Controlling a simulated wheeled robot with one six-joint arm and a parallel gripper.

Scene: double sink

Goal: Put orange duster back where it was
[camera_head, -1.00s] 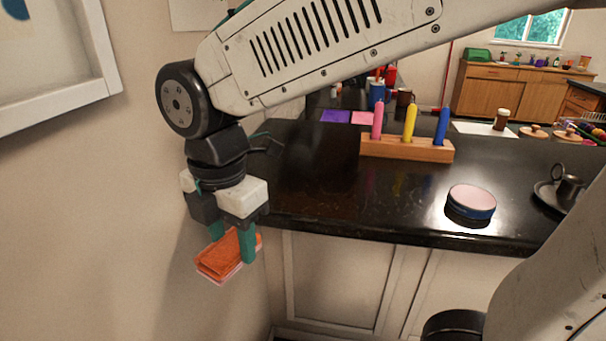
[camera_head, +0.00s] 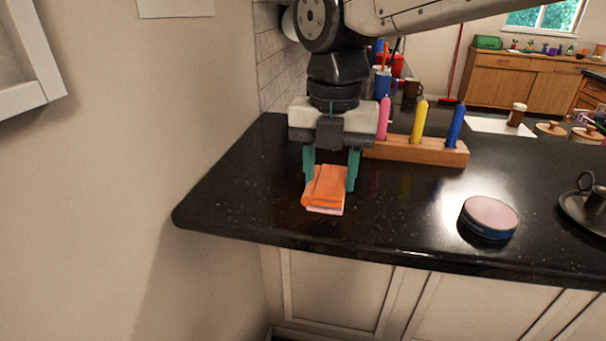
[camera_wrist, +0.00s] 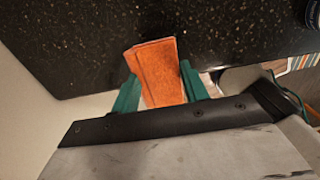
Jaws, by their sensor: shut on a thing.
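The orange duster (camera_head: 327,187) is a folded orange cloth with a pale pink edge at its lower side. My gripper (camera_head: 330,178) points down with its green fingers on either side of the duster and is shut on it. The duster is over the left part of the black speckled counter (camera_head: 235,190); I cannot tell whether it touches the top. In the wrist view the duster (camera_wrist: 158,72) sits between the green fingers, with the dark counter behind it. The purple and pink squares are not visible now.
A wooden holder (camera_head: 425,150) with pink, yellow and blue candles stands close to the right of my gripper. A round pink-topped tin (camera_head: 489,217) and a dark saucer with a cup (camera_head: 592,202) are further right. The counter's left front corner is bare.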

